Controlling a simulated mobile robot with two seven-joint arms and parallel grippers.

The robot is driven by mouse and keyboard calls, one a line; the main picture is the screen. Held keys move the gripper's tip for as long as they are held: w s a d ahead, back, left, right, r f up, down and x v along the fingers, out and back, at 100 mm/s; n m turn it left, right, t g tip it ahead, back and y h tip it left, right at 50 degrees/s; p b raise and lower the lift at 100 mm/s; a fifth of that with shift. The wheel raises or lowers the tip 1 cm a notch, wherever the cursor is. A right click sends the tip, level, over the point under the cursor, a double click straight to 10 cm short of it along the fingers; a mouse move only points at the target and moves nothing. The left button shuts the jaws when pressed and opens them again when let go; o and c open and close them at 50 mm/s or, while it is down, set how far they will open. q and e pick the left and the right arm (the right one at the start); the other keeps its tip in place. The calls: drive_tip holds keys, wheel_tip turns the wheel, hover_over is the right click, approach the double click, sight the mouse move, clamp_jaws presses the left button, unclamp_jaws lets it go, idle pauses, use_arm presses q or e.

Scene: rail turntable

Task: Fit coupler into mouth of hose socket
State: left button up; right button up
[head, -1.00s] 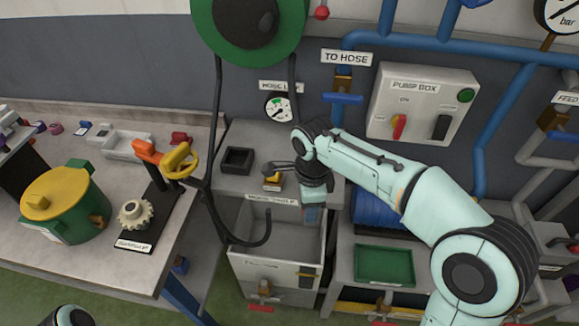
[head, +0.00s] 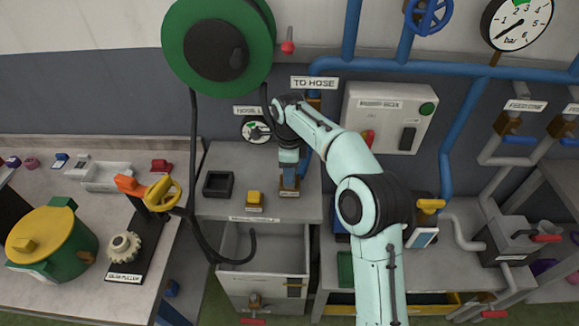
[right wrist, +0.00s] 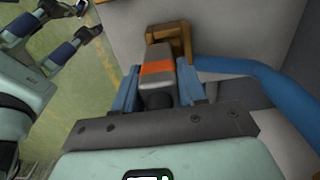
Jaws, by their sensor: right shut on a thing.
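My right gripper (head: 289,160) points down over the bench and is shut on the coupler. In the right wrist view the coupler (right wrist: 157,72) is a grey block with an orange band, held between the blue fingers. The hose socket (head: 289,184) is a brown frame standing on the bench right under the gripper, with a small label in front. In the right wrist view the socket (right wrist: 180,38) frames the coupler's far end. The coupler lines up roughly with the mouth; I cannot tell whether its tip is inside. My left gripper is not in view.
A yellow block (head: 255,200) and a black square tray (head: 218,184) stand left of the socket. The green hose reel (head: 220,45) hangs above, its dark hose (head: 194,130) hanging down at the left. An open drawer (head: 262,265) is below. The pump box (head: 388,115) is at the right.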

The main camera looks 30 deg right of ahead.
drive_tip(key=shift+w+d+p, duration=0.3)
drive_tip(key=shift+w+d, duration=0.15)
drive_tip(key=shift+w, duration=0.25)
wheel_tip(320, 180, down, 4)
drive_tip(key=shift+r+b, duration=0.1)
drive_tip(key=shift+b, duration=0.25)
drive_tip(key=shift+s+r, duration=0.15)
drive_tip(key=shift+f, duration=0.25)
drive_tip(key=o, duration=1.2)
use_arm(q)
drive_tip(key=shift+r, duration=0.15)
use_arm(e)
drive_tip(key=shift+r, duration=0.15)
